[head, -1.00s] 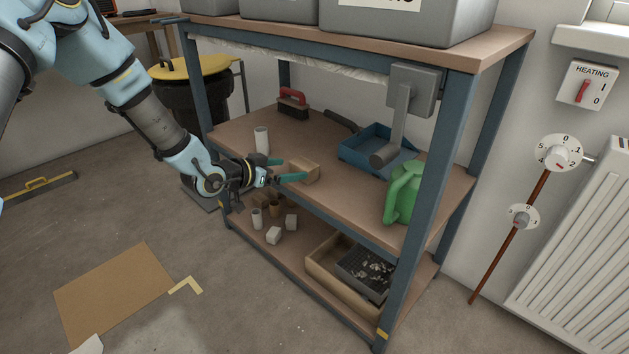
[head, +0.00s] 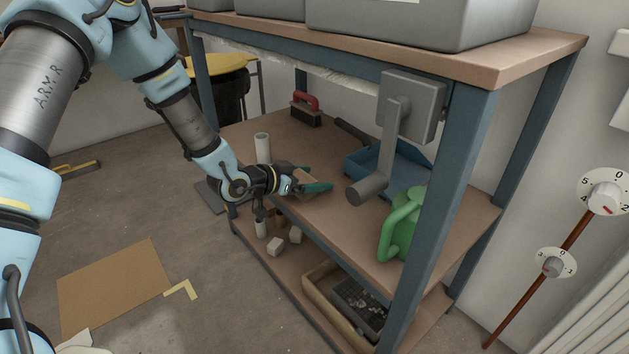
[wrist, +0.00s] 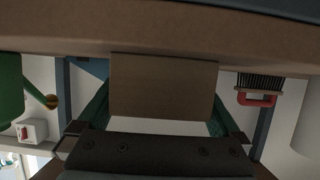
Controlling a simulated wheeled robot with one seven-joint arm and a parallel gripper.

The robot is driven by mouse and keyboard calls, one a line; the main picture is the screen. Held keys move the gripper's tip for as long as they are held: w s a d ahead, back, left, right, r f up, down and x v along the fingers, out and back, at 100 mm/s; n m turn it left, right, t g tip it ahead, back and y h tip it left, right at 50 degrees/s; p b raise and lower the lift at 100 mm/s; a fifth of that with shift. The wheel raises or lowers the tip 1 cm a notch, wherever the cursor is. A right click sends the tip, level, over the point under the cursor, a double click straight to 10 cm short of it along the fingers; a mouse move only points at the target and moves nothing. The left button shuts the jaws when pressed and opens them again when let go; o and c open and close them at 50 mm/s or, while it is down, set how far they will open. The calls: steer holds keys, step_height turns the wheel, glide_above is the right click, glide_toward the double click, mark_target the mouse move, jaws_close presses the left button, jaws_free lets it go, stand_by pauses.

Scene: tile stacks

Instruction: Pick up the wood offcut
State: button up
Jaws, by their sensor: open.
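The wood offcut (head: 306,182) is a small light-brown block on the middle shelf of the workbench, near its front edge. It is partly hidden by my gripper (head: 312,178). In the wrist view the offcut (wrist: 164,86) shows as a plain brown block between the two teal fingers, one on each side. My gripper (wrist: 158,112) is open, with its fingers reaching along the sides of the offcut. I cannot tell whether either finger touches it.
On the same shelf (head: 345,222) stand a white cylinder (head: 262,148), a red-handled brush (head: 306,108), a blue dustpan (head: 362,162) and a green watering can (head: 402,228). A grey lever (head: 392,145) hangs at the front right. Small blocks (head: 276,246) lie below.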

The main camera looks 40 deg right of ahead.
steer(key=shift+c, duration=0.2)
steer(key=shift+d, duration=0.1)
steer(key=c, duration=1)
